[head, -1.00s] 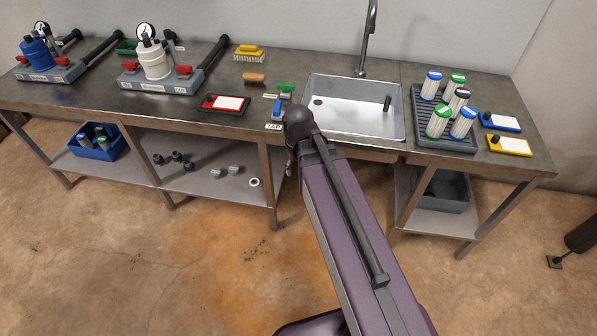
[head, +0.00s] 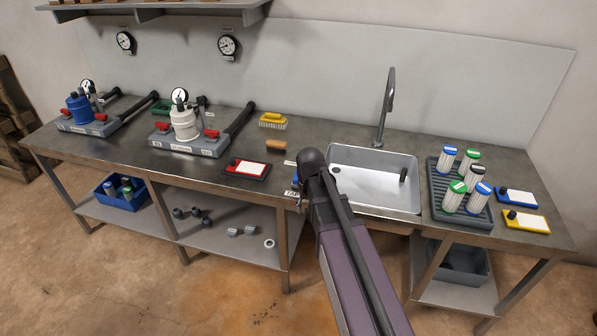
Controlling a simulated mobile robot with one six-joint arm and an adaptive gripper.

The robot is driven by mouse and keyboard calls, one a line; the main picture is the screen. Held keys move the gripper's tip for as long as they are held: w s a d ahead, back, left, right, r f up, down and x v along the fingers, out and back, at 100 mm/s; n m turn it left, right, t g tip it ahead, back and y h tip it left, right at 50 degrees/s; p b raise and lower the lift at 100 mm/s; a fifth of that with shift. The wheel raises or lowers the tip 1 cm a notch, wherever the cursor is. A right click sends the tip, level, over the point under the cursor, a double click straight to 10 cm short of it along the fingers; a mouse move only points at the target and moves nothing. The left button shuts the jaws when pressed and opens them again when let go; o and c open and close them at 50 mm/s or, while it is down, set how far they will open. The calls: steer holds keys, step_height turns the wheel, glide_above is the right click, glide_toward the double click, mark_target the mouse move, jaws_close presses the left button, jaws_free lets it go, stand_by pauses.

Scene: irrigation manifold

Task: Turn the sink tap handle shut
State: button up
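The grey gooseneck sink tap (head: 386,108) stands behind the steel sink (head: 375,205), its spout over the basin. A label reading "TAP" (head: 292,194) is on the front edge of the bench, left of the sink. A small blue piece (head: 295,181) shows just above this label, mostly hidden by my arm; I cannot tell whether it is the handle or how it is turned. My purple and dark grey arm reaches up from the bottom to the bench edge there. My gripper is not visible.
Two pump units stand at the left. A shelf (head: 160,8) with gauges below is on the wall.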

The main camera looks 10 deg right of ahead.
mark_target(297, 178)
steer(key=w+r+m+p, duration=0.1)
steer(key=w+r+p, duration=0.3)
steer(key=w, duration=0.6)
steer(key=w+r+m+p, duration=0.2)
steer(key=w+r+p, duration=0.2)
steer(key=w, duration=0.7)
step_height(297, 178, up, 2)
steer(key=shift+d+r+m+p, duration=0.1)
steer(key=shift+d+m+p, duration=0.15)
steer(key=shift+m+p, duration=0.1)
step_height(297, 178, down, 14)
steer(key=b, duration=1.3)
steer(key=shift+b, duration=0.35)
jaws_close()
